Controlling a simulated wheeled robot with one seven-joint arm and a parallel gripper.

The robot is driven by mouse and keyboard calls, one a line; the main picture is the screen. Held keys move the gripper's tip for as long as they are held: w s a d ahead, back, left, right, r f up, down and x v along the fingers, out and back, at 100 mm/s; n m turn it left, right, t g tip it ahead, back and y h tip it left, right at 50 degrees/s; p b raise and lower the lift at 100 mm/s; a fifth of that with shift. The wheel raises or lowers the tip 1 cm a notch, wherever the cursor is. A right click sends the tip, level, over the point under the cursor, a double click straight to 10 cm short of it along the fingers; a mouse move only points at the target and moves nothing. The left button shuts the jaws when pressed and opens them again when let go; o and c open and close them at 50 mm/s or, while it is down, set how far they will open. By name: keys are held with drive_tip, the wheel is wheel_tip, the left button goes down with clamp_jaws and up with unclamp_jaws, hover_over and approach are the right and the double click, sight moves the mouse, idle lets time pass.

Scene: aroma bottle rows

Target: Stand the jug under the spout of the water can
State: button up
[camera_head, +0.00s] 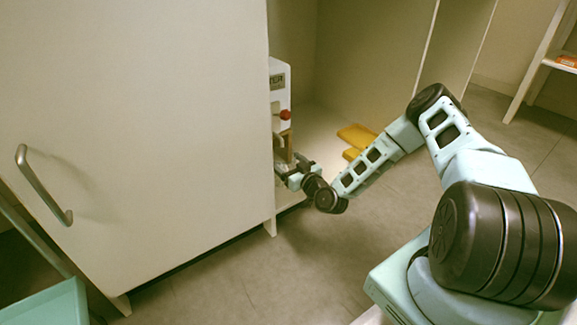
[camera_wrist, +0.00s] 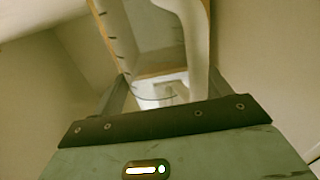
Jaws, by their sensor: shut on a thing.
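The white water can (camera_head: 279,78) stands inside the cabinet in the head view, partly hidden by the cabinet's side. A red tap (camera_head: 285,115) sticks out low on its front. My gripper (camera_head: 291,168) is at the cabinet opening, below the tap. It is shut on the jug, which shows in the wrist view as a clear body (camera_wrist: 158,40) with tan edges, dark measuring marks and a pale handle (camera_wrist: 196,50) between my fingers. In the head view the jug (camera_head: 284,145) is small and partly hidden. I cannot tell whether its base touches the shelf.
Yellow trays (camera_head: 357,135) lie on the cabinet floor right of my gripper. A large pale panel with a metal handle (camera_head: 42,185) fills the left. A teal box (camera_head: 48,304) is at the lower left. A shelf unit (camera_head: 545,62) stands far right. The floor in front is open.

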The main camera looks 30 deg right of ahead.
drive_tip(key=shift+f, duration=0.1)
drive_tip(key=o, duration=1)
drive_tip(key=shift+s+r, duration=0.2)
drive_tip(key=shift+s, duration=0.05)
drive_tip(key=shift+s+d+f+p, duration=0.1)
drive_tip(key=shift+s+p, duration=1.35)
drive_tip(key=shift+s, duration=1.45)
drive_tip(key=shift+s+d+p, duration=0.1)
drive_tip(key=shift+s+p, duration=1.3)
drive_tip(key=shift+s, duration=1.5)
